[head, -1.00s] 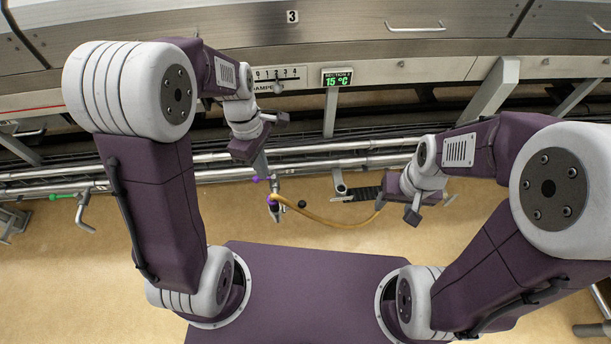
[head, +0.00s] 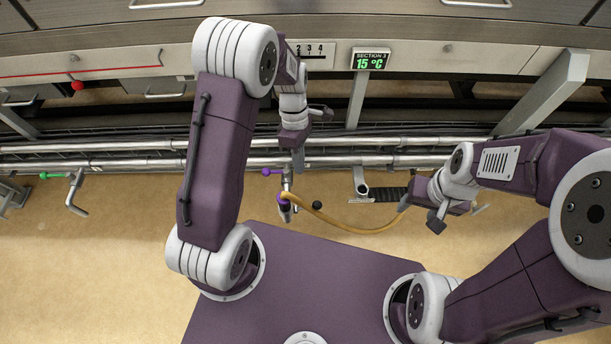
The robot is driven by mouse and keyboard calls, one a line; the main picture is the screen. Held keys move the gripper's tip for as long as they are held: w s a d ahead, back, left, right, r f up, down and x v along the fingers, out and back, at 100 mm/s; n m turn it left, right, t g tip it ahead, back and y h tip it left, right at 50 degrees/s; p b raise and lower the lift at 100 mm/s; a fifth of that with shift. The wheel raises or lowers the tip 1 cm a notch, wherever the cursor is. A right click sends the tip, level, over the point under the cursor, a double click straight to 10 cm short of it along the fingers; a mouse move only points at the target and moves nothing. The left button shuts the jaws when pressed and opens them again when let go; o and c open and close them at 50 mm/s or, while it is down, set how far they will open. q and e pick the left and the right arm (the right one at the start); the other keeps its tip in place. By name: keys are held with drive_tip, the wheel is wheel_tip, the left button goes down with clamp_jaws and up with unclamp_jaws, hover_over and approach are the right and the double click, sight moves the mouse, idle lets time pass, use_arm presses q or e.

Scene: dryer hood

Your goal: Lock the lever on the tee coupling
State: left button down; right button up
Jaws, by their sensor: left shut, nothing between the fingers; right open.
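The tee coupling (head: 286,187) hangs below the front rails, left of centre in the head view. A short lever with a purple ball end (head: 266,172) points left from its top. A purple ring is at its lower part, where the yellow hose (head: 345,227) joins. My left gripper (head: 298,166) is shut and empty, pointing down just above and right of the coupling's top; I cannot tell whether it touches. My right gripper (head: 441,217) is open beside the hose's far right end, which is partly hidden there.
Steel rails (head: 400,160) run across behind the coupling. A similar fitting with a green ball end (head: 43,175) hangs at the left. A black ball (head: 317,205) sits beside the hose. A bracket with a dark strip (head: 385,194) is to the right. A display (head: 369,59) reads 15 °C.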

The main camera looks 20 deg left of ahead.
use_arm(q)
drive_tip(key=b, duration=0.3)
approach(308, 207)
wheel_tip(308, 207, down, 2)
drive_tip(key=a, duration=0.2)
drive_tip(key=d+f, duration=0.1)
drive_tip(key=d, duration=0.1)
drive_tip(key=d+f, duration=0.1)
drive_tip(key=shift+s+d+f+b, duration=0.25)
drive_tip(key=shift+f+b, duration=0.1)
drive_tip(key=shift+b, duration=0.05)
